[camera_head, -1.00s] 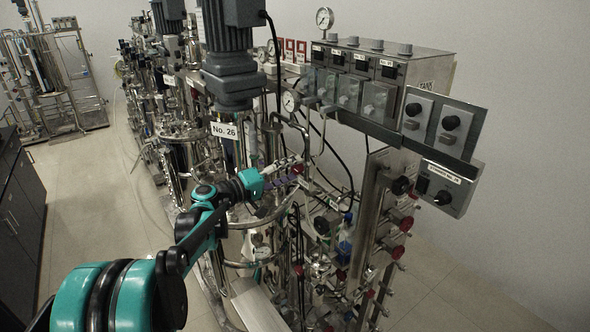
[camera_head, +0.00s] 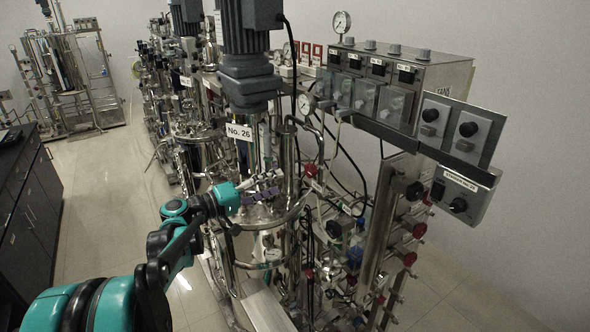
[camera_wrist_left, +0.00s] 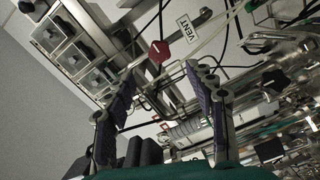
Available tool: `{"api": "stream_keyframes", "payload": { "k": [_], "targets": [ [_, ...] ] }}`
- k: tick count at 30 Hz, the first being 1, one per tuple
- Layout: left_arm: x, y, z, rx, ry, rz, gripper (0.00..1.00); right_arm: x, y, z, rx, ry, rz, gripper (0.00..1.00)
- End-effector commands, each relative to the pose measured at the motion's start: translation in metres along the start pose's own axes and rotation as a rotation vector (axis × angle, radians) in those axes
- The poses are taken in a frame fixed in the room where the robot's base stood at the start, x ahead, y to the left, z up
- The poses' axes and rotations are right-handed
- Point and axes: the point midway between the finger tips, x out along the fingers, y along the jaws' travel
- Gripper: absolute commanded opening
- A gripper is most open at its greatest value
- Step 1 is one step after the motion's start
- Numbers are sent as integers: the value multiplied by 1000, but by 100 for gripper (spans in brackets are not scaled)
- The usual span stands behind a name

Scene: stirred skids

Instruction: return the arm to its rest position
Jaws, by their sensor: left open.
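My left arm comes in from the lower left of the head view. Its teal wrist (camera_head: 226,198) is beside the skid labelled No. 26. My left gripper (camera_head: 268,188) is open, in front of the steel vessel, with nothing visible between its fingers. In the left wrist view the two purple-padded fingers of the left gripper (camera_wrist_left: 163,78) stand wide apart. A red valve knob (camera_head: 311,170) is just right of the fingertips; the wrist view shows a red knob (camera_wrist_left: 158,51) beyond the fingers, near a VENT tag (camera_wrist_left: 187,27). My right gripper is not in view.
A grey motor (camera_head: 248,70) hangs above the vessel. The control box (camera_head: 420,80) with its switch panels juts out on the right. Pipes, hoses and several valves crowd the skid. Open floor (camera_head: 105,200) lies left of it, beside a dark cabinet (camera_head: 30,205).

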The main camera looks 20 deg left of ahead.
Motion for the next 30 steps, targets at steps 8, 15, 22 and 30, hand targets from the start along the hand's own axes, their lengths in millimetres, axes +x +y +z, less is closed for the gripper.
{"api": "stream_keyframes", "payload": {
  "k": [8,15,22,30],
  "targets": [
    [13,-17,47,13,-66,-98,55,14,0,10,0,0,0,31],
    [4,-93,210,153,-273,-488,55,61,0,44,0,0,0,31],
    [-65,-177,320,439,-393,-831,55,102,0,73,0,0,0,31],
    [-123,-230,356,725,-417,-1022,55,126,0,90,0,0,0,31]
  ]
}}
